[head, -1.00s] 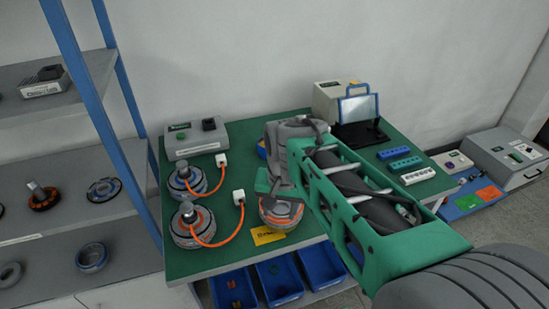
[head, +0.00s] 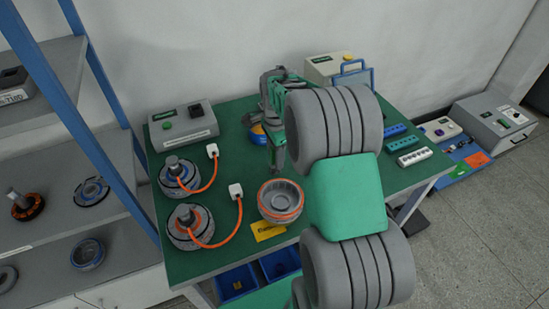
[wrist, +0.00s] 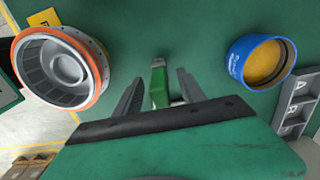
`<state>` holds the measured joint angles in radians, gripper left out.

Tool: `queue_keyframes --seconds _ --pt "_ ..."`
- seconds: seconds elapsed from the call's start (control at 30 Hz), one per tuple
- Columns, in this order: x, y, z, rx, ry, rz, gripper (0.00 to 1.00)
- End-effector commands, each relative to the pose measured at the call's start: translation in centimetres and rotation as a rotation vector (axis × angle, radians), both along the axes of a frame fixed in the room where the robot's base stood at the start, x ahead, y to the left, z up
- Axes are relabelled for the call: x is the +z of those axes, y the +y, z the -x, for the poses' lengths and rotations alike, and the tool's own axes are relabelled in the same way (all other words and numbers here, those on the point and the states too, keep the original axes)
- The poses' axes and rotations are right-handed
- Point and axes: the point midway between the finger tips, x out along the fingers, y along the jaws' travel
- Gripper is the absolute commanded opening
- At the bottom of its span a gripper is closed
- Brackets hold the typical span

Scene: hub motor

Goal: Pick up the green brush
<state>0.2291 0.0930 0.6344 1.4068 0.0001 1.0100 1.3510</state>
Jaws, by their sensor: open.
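The green brush (wrist: 158,83) stands out between the two fingers of my gripper (wrist: 160,90) in the wrist view; its lower part is hidden by my gripper body. The fingers are apart, one on each side of it, and I cannot tell whether either touches it. In the head view my gripper (head: 276,158) points down over the green mat, between the orange-ringed hub and the blue pot, and I cannot make out the brush there.
The orange-ringed hub (head: 281,201) sits in front of my gripper; the blue pot with a yellow top (wrist: 263,62) is close beside it. Two motors with orange cables (head: 180,176) stand left. A grey box (head: 184,127) is behind them. Connector strips (head: 414,156) lie right.

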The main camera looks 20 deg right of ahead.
Motion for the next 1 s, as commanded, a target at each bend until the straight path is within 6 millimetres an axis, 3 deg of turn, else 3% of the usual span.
queue_keyframes --seconds 0.27,0.83,1.0 --pt "-0.79 0.15 -0.08 0.004 -0.002 0.000 0.47" --pt "-0.74 0.17 -0.10 0.006 -0.003 0.001 0.01" --pt "-0.72 0.17 -0.11 0.006 -0.003 0.001 0.00"
